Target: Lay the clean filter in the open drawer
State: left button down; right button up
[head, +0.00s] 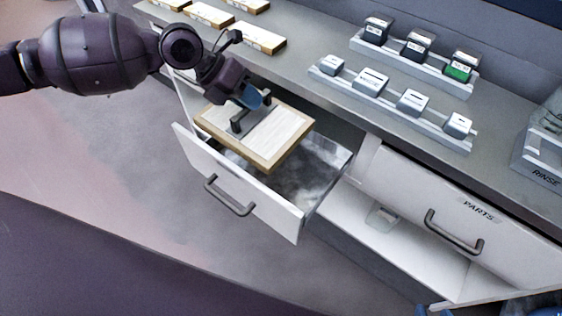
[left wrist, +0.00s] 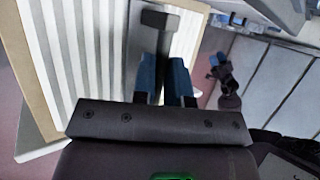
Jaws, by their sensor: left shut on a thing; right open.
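The clean filter (head: 278,133) has white pleats in a pale wooden frame with a dark handle. My left gripper (head: 250,97) is shut on that handle and holds the filter, slightly tilted, over the open drawer (head: 263,205). In the left wrist view the blue fingers (left wrist: 165,80) sit either side of the handle, with the pleats (left wrist: 75,50) to the left. The drawer's grey interior shows beside and below the filter; part of it is hidden. My right gripper (left wrist: 219,66) shows small in the left wrist view, open and away from the filter.
Several similar framed filters (head: 258,37) lie on the counter (head: 300,75) at the back left. Racks of small boxes (head: 412,48) and blocks (head: 371,80) stand further right. A second open drawer marked PARTS (head: 480,235) is at right, near a RINSE bin (head: 540,165).

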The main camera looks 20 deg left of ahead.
pick_arm(q)
notch_tip(320, 180, down, 14)
jog(key=shift+r+b, duration=0.15)
jog(key=shift+b, duration=0.6)
jog(key=shift+d, duration=0.1)
jog(key=shift+w+d, duration=0.15)
jog(key=shift+d, duration=0.2)
jog(key=d, duration=0.1)
jog(key=w+d+p, duration=0.1)
jog(key=d, duration=0.1)
jog(key=shift+d, duration=0.2)
jog(key=shift+a+f, duration=0.1)
jog(key=shift+f, duration=0.6)
